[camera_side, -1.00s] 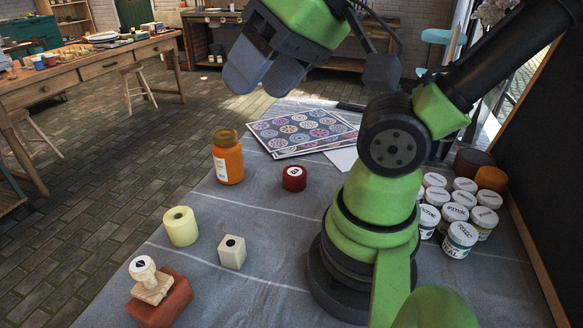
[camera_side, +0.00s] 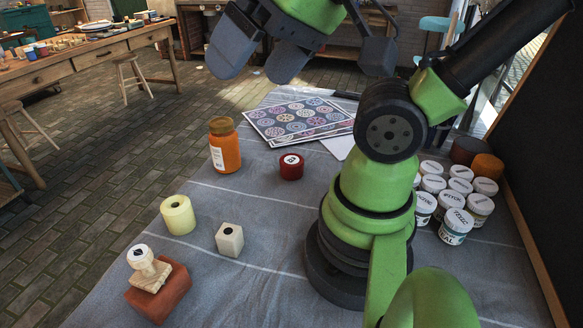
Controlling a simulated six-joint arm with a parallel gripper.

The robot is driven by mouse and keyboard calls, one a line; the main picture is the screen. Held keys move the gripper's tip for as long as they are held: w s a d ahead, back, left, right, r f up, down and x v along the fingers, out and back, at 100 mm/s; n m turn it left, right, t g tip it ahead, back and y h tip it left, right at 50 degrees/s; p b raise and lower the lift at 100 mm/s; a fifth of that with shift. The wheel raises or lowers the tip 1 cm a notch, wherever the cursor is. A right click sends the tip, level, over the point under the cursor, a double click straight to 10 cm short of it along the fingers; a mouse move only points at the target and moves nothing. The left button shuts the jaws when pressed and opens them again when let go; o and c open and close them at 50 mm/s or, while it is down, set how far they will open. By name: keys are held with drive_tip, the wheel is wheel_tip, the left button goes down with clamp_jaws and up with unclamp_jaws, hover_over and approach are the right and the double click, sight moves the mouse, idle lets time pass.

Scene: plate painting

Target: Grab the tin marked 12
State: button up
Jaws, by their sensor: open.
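A small dark red tin (camera_side: 290,167) with a white label on its lid stands on the grey cloth, right of the orange jar. The lid carries a dark mark, too small to read for certain as 12. My gripper (camera_side: 258,66) is open and empty at the top of the view, up and to the left of the tin. Its two grey fingers are apart and touch nothing. No other tin with a legible 12 shows.
On the cloth (camera_side: 290,255) stand an orange jar (camera_side: 224,150), a yellow roll (camera_side: 178,215), a pale cube (camera_side: 229,240) and a wooden stamp (camera_side: 148,270) on a red block (camera_side: 160,295). Patterned sheets (camera_side: 295,120) lie behind the tin. Several white-lidded jars (camera_side: 457,220) crowd the right.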

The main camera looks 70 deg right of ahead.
drive_tip(key=n+g+h, duration=0.2)
drive_tip(key=n+g, duration=0.2)
drive_tip(key=g, duration=0.3)
hover_over(292, 160)
wheel_tip(292, 160, down, 20)
drive_tip(key=shift+w+f, duration=0.1)
drive_tip(key=shift+f, duration=0.1)
drive_tip(key=shift+n, duration=0.3)
wheel_tip(292, 160, down, 4)
drive_tip(key=shift+f, duration=0.15)
drive_tip(key=shift+d+f, duration=0.1)
drive_tip(key=shift+f, duration=2.85)
drive_tip(key=shift+c, duration=0.3)
